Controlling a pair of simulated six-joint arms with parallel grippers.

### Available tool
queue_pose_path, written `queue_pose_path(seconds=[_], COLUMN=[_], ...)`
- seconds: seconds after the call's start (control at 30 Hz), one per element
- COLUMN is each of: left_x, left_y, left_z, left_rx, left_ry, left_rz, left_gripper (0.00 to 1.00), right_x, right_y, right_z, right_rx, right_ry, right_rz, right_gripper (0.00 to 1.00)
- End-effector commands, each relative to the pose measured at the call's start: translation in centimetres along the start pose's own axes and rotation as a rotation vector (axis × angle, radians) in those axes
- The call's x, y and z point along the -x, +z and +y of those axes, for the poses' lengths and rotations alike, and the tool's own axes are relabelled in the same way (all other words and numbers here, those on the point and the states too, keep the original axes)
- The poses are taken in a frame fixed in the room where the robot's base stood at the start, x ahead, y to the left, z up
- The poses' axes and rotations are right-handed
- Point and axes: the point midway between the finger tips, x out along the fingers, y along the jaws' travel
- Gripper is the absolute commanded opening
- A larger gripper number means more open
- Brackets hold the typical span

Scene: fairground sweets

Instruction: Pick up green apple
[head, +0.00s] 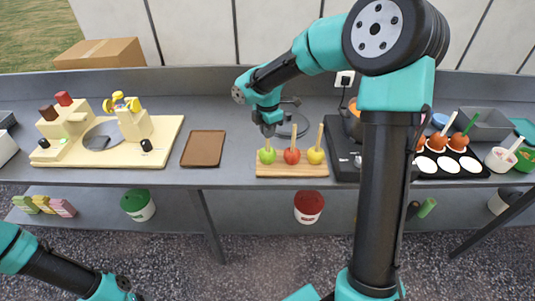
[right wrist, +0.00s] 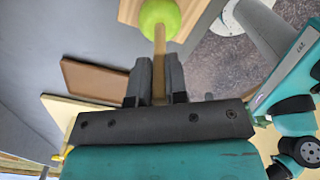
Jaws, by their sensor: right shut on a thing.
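The green apple (head: 267,156) is on a stick and is leftmost in a row on a wooden stand (head: 292,170), beside a red apple (head: 291,156) and a yellow apple (head: 315,156). My right gripper (head: 268,128) is above the green apple, pointing down. In the right wrist view my right gripper (right wrist: 158,85) is shut on the green apple's stick (right wrist: 160,45), with the green apple (right wrist: 160,16) just beyond the fingertips at the stand's edge. Of my left arm only links show at the bottom left; its gripper is out of frame.
A brown tray (head: 203,149) lies left of the stand, beside a cream machine board (head: 160,140). A black tray with coated apples (head: 449,162) is at the right. Bare grey counter (head: 225,105) lies behind the brown tray.

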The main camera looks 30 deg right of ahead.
Motion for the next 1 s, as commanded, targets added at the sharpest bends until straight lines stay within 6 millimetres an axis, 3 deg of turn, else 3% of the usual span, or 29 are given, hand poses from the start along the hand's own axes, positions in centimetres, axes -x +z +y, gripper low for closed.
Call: queue_pose_path(seconds=[0.37, 0.73, 1.0], left_x=[0.0, 0.0, 0.0], left_y=[0.0, 0.0, 0.0], left_z=[0.0, 0.0, 0.0], left_rx=[0.000, 0.000, 0.000], left_ry=[0.000, 0.000, 0.000], left_rz=[0.000, 0.000, 0.000], left_gripper=[0.65, 0.65, 0.65], right_x=[0.4, 3.8, 4.0], right_y=[0.0, 0.0, -2.2], right_z=[0.0, 0.1, -3.2], right_rx=[0.000, 0.000, 0.004], right_ry=[0.001, 0.004, 0.002], right_rz=[0.000, 0.000, 0.000], right_gripper=[0.00, 0.00, 0.00])
